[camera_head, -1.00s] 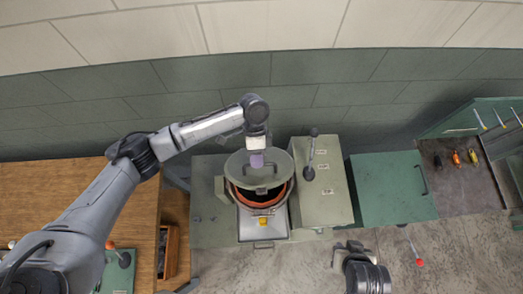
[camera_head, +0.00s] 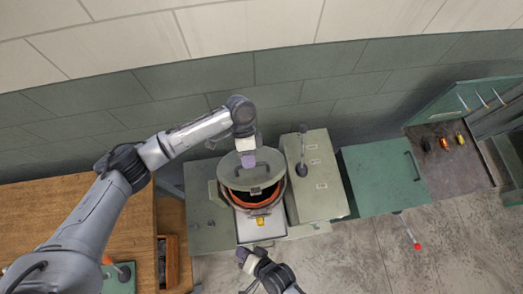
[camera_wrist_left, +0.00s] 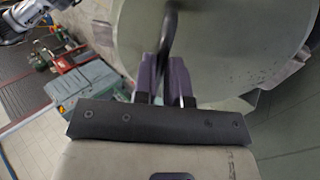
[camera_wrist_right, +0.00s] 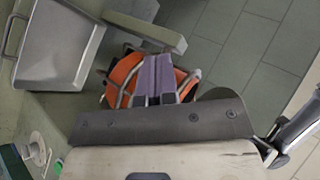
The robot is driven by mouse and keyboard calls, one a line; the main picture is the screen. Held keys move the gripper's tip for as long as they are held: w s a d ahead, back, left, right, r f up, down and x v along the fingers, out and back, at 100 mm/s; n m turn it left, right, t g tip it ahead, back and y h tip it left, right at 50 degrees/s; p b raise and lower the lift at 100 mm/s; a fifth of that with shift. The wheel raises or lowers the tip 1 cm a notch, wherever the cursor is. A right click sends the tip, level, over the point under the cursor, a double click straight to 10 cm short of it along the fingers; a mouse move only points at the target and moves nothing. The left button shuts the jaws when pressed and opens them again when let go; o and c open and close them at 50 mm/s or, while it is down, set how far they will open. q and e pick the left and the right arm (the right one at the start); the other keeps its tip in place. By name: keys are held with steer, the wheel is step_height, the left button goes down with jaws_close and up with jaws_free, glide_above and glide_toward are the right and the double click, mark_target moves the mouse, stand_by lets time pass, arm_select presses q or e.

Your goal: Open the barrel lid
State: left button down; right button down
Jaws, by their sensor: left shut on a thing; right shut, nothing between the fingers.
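The barrel lid (camera_head: 266,168) is a grey-green disc, tilted up at the back of the barrel. Below its front edge show the barrel's orange rim (camera_head: 262,203) and dark inside. My left gripper (camera_head: 247,160) is at the lid's upper left. In the left wrist view its purple fingers (camera_wrist_left: 165,75) are shut on the dark curved lid handle (camera_wrist_left: 170,38), with the lid (camera_wrist_left: 225,35) behind. My right gripper (camera_head: 242,257) is shut and empty in front of the barrel. In the right wrist view its fingers (camera_wrist_right: 155,78) cover part of the orange barrel (camera_wrist_right: 124,72).
A metal tray (camera_head: 252,231) is at the barrel's front. A grey cabinet with a lever (camera_head: 302,160) stands close at the right, then a green cabinet (camera_head: 385,185). A wooden bench (camera_head: 130,230) is at the left.

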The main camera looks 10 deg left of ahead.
arm_select(q)
steer(key=shift+f, duration=0.1)
arm_select(e)
steer(key=w+d+r+m+t+h, duration=0.3)
steer(key=m+t, duration=0.5)
steer(key=m, duration=0.7)
steer(key=w+d+r+m+t, duration=0.35)
steer(key=m+t, duration=0.35)
steer(key=m, duration=0.8)
steer(key=x, duration=0.9)
steer(key=shift+w+d+r, duration=0.15)
steer(key=shift+d+r, duration=0.15)
steer(key=shift+r, duration=0.05)
steer(key=shift+w+a+r, duration=0.2)
steer(key=shift+w+r, duration=0.45)
steer(key=shift+r, duration=0.15)
steer(key=shift+w+a+r, duration=0.25)
steer(key=shift+w+r, duration=0.35)
steer(key=shift+r, duration=0.25)
